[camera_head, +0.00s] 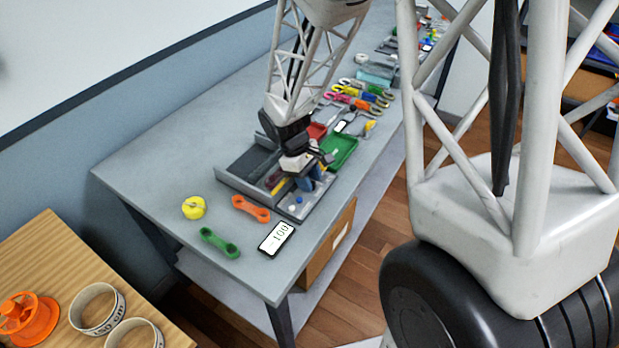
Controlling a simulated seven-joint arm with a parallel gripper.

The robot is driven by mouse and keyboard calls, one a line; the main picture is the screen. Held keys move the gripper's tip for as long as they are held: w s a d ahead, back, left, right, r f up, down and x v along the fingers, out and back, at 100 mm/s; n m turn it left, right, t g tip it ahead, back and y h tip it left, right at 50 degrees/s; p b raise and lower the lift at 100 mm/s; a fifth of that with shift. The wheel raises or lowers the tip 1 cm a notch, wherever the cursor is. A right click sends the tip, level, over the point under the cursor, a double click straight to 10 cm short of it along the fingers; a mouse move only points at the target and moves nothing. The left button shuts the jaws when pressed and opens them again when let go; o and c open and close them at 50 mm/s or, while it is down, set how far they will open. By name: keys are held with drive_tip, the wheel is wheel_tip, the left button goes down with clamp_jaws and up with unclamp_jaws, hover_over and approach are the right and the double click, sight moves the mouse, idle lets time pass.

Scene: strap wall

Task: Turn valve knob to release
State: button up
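No part can be surely told as the valve knob at this size. My arm reaches down from the top to a grey tray-like fixture (232,180) on the workbench. My gripper (314,170) is over the fixture's right part, close above or at a blue part (308,182). The gripper's fingers are small and dark, and I cannot tell whether they are open or touch the blue part. A small white round piece (292,208) is on the fixture's front plate. A display (277,238) reading about -100 lies in front of the fixture.
On the grey bench (150,160) lie a yellow round object (194,207), an orange link (251,209) and a green link (220,243). A green tray (341,151) and several coloured tools stand behind. A wooden table (40,250) is at the lower left.

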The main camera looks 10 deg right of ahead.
clamp_jaws()
